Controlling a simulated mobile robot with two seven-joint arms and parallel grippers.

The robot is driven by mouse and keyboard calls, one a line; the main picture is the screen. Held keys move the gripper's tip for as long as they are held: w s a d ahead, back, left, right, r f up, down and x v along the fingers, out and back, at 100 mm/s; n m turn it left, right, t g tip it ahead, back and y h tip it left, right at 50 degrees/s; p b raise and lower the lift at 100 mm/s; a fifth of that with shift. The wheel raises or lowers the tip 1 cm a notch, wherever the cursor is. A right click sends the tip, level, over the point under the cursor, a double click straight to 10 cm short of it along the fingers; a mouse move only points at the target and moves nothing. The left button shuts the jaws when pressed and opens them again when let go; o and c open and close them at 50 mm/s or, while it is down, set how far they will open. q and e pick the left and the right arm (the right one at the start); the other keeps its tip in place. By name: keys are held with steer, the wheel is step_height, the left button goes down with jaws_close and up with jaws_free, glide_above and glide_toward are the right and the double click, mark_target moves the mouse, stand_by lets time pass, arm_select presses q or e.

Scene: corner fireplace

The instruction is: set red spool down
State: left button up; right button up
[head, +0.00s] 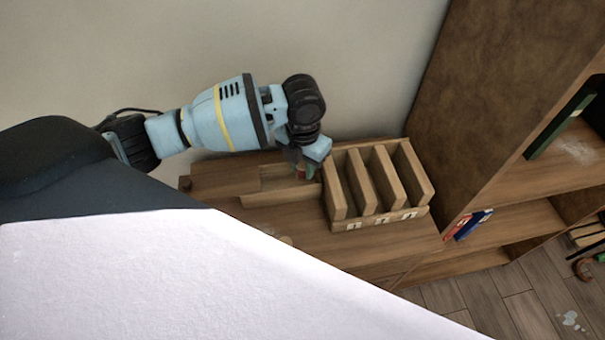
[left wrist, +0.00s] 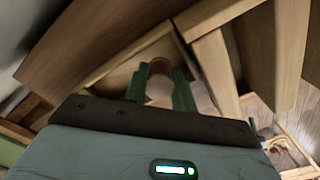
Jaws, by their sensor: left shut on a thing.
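My left gripper (head: 307,172) reaches down over the wooden cabinet top, beside the left end of a slotted wooden rack. In the left wrist view its green fingers (left wrist: 160,90) are shut on the red spool (left wrist: 159,69), which shows a reddish band and a pale round end. In the head view the spool is mostly hidden by the gripper, with only a small reddish patch near the fingertips. The fingers are over or inside a shallow wooden tray (head: 262,200). I cannot tell whether the spool touches its floor. My right gripper is not in view.
The slotted wooden rack (head: 344,226) with upright dividers stands close to the right of the gripper. A tall brown bookcase (head: 480,110) rises further right. The wall is behind. Bare cabinet top (head: 320,247) lies in front; a large white surface (head: 180,280) covers the lower left.

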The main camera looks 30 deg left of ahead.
mark_target(303, 176)
arm_select(q)
steer(key=shift+f, duration=2)
steer(key=shift+f, duration=0.2)
steer(key=o, duration=0.6)
steer(key=shift+o, duration=0.2)
steer(key=shift+r, duration=0.15)
step_height(303, 176, up, 12)
steer(key=shift+r+p, duration=0.1)
steer(key=shift+p, duration=0.25)
